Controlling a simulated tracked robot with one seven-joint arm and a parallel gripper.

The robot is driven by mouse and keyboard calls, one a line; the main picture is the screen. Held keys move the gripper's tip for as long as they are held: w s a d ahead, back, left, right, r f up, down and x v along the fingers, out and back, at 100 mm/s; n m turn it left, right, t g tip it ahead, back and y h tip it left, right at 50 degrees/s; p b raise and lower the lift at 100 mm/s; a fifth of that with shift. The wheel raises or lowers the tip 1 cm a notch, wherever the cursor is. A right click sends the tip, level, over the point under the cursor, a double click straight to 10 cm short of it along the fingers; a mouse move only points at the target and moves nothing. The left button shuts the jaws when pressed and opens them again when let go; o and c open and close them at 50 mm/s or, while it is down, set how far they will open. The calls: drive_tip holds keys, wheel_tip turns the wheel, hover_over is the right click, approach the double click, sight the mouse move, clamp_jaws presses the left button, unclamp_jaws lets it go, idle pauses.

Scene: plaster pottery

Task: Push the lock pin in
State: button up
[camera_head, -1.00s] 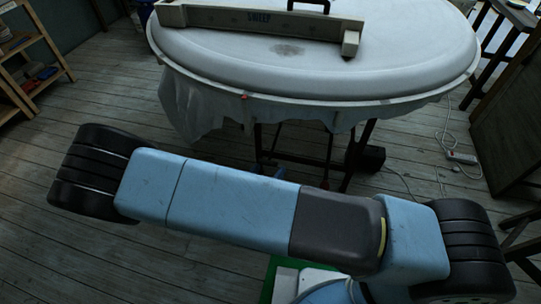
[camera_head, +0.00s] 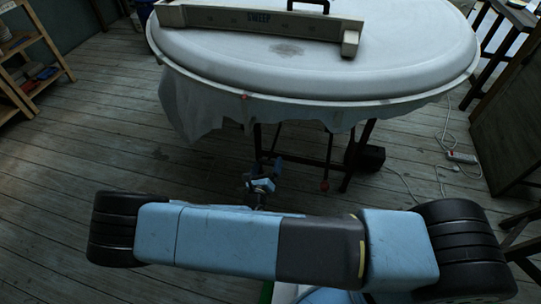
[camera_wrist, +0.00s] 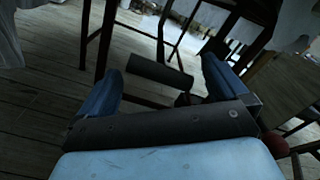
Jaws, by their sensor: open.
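I cannot tell for sure which part is the lock pin. My gripper (camera_head: 264,174) is low in front of the stand, left of the red knob. In the wrist view its two blue fingers (camera_wrist: 161,68) are spread wide with nothing held. A dark cylinder (camera_wrist: 160,73) shows beyond and between the fingertips. A reddish round thing (camera_wrist: 275,143) sits at the lower right, outside the right finger.
The round table (camera_head: 300,82) has a hanging cloth (camera_head: 200,112) and carries a long pale bar (camera_head: 235,17). Dark stand legs (camera_head: 357,155) are close to my gripper. A power strip (camera_head: 461,157) and cables lie on the floor at right. The plank floor at left is clear.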

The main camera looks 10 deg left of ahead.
sight(270, 156)
drive_tip(key=shift+w+d, duration=0.2)
drive_tip(key=shift+w, duration=2.5)
drive_tip(key=shift+a, duration=0.1)
drive_tip(key=c, duration=1.4)
drive_tip(key=shift+a+r, duration=0.15)
drive_tip(key=shift+r, duration=2.1)
drive_tip(key=o, duration=1.4)
